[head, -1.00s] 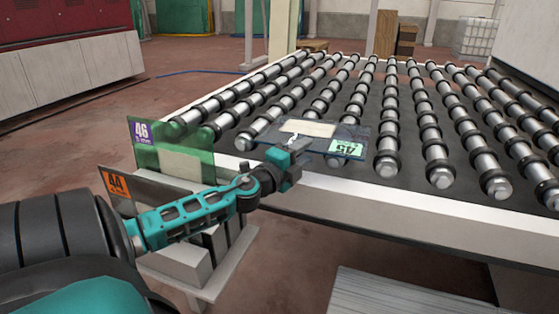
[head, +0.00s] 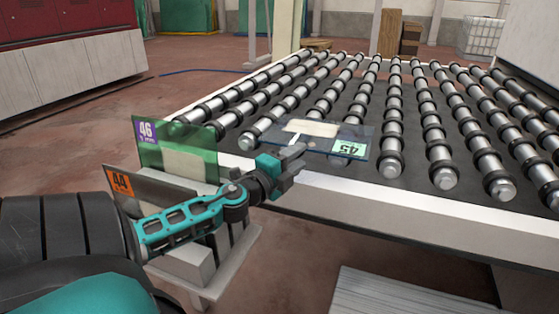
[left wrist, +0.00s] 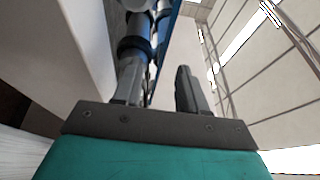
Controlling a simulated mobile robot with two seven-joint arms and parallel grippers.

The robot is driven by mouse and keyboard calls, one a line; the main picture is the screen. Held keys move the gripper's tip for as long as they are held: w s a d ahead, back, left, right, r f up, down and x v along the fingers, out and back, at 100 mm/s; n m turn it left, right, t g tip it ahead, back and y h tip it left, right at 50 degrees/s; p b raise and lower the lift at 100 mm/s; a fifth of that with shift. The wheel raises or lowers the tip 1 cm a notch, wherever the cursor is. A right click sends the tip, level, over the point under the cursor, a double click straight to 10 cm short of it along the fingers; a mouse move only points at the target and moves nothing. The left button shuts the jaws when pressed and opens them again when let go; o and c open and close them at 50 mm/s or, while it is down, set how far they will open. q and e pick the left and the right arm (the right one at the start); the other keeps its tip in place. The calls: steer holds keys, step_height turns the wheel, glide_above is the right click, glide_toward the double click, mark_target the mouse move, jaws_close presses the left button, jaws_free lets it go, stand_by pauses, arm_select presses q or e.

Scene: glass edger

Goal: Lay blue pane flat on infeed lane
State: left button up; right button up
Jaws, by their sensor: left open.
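The blue pane (head: 338,133) is a see-through blue-grey sheet with a green 45 label and a cream patch. It appears to lie flat across the near ends of the rollers of the infeed lane (head: 420,125). My left gripper (head: 293,158) is open and empty, just off the pane's near left edge. In the left wrist view the two fingers (left wrist: 157,90) stand apart, with a thin blue edge of the pane (left wrist: 174,30) beyond them. My right gripper is not in view.
A green pane labelled 46 (head: 200,148) and a dark pane labelled 44 (head: 150,195) stand upright in a rack (head: 215,290) left of the lane. The lane's white front rail (head: 400,203) runs beneath my gripper. Rollers to the right are bare.

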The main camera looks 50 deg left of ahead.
arm_select(q)
steer(key=shift+s+d, duration=0.2)
steer(key=shift+s, duration=1.15)
steer(key=shift+s+d, duration=0.2)
steer(key=shift+s, duration=1.15)
steer(key=s+d+f+n+g+h+p, duration=0.1)
steer(key=s+d+f+n+g+p, duration=0.35)
steer(key=d+f+n, duration=0.9)
steer(key=s+d+f+g+h, duration=0.1)
steer(key=s+d+f, duration=0.1)
steer(key=d, duration=0.2)
steer(key=s+d+f+g+h, duration=0.1)
steer(key=s+d+f, duration=0.1)
steer(key=d, duration=0.3)
steer(key=s+d+f+g+h, duration=0.1)
steer(key=s+d+f+h, duration=0.1)
steer(key=d+f, duration=0.2)
steer(key=shift+d, duration=0.65)
steer(key=shift+s+d, duration=0.15)
steer(key=shift+d, duration=0.2)
steer(key=shift+f, duration=0.1)
